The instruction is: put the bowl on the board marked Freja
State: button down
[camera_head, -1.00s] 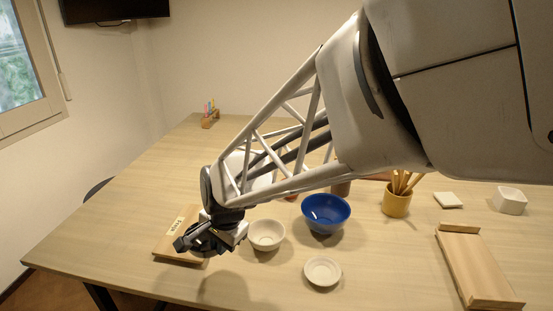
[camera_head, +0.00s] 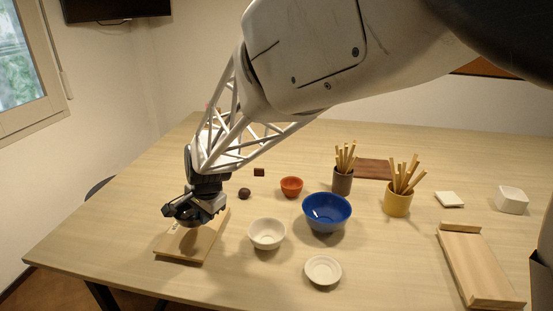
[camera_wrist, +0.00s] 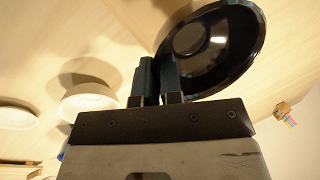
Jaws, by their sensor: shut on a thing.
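My gripper (camera_head: 200,205) is shut on the rim of a glossy dark bowl (camera_wrist: 232,62). In the head view the dark bowl (camera_head: 184,214) hangs below the gripper, over a light wooden board (camera_head: 187,253) at the left of the table. A shadow lies on that board, and the bowl looks clear of it. The board's name label is largely hidden by the gripper and bowl now; the earlier head frame shows a label there, too small to read surely. The wrist view shows both fingers at the bowl's rim.
A cream bowl (camera_head: 267,233), a white dish (camera_head: 322,270) and a blue bowl (camera_head: 327,213) stand right of the board. A small red bowl (camera_head: 291,187) and dark ball (camera_head: 244,193) lie behind. Another wooden board (camera_head: 474,265) lies far right.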

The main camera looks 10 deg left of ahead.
jog(key=shift+w+a+f, duration=0.1)
jog(key=shift+w+a, duration=0.75)
jog(key=shift+w, duration=0.15)
jog(key=shift+d+x, duration=0.2)
jog(key=shift+x, duration=0.65)
jog(key=shift+d+x, duration=0.2)
jog(key=shift+x, duration=0.65)
jog(key=shift+s+f, duration=0.2)
jog(key=c, duration=1.3)
grip_release()
jog(key=v, duration=1.2)
jog(key=shift+r, duration=0.1)
